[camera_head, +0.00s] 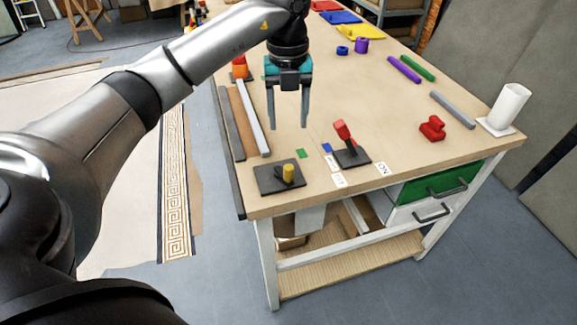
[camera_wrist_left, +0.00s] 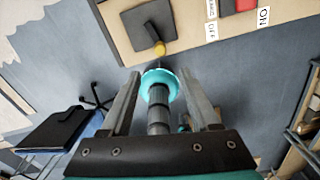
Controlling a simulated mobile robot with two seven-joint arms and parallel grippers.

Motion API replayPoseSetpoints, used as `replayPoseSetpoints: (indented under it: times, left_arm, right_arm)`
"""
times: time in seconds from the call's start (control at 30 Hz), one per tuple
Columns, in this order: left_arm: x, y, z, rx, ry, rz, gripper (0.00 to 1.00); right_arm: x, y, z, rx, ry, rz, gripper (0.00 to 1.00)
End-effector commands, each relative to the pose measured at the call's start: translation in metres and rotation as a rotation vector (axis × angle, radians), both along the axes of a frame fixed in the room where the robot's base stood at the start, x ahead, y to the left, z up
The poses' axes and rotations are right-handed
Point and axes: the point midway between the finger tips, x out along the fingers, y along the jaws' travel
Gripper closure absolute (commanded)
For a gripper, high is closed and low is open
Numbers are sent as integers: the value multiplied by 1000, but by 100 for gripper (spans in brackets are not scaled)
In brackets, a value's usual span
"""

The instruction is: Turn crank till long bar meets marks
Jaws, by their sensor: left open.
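A dark square plate (camera_head: 265,181) with an upright yellow knob (camera_head: 288,173), which looks like the crank, sits at the table's near left corner. The plate (camera_wrist_left: 135,32) and yellow knob (camera_wrist_left: 159,48) also show in the left wrist view. A long light grey bar (camera_head: 252,117) lies along the table's left side, beside a darker strip (camera_head: 233,122). A green square (camera_head: 303,153) and a blue one (camera_head: 327,148) may be marks; I cannot tell. My left gripper (camera_head: 288,125) is open, pointing down, above the table and beyond the plate. My right gripper is out of view.
A red lever (camera_head: 343,132) on a dark base stands right of the plate, with an ON label (camera_head: 382,168) beside it. A red block (camera_head: 432,128), a grey bar (camera_head: 452,109) and a white cylinder (camera_head: 509,105) are farther right. The table's middle is clear.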

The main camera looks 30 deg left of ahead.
Motion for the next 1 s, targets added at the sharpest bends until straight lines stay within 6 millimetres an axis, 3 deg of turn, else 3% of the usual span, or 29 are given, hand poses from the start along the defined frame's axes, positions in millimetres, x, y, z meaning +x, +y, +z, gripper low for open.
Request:
replayPoseSetpoints:
  times: [0.17,0.63,0.8,1.0]
  left_arm:
    - [-2,1,-26,2,8,1,38]
    - [-1,-1,-123,-1,7,-2,38]
    - [0,-1,-143,-2,4,-1,38]
    - [0,-1,-150,-1,3,-3,38]
  right_arm:
    - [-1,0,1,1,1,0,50]
    - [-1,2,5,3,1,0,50]
    - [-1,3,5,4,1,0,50]
    - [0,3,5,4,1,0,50]
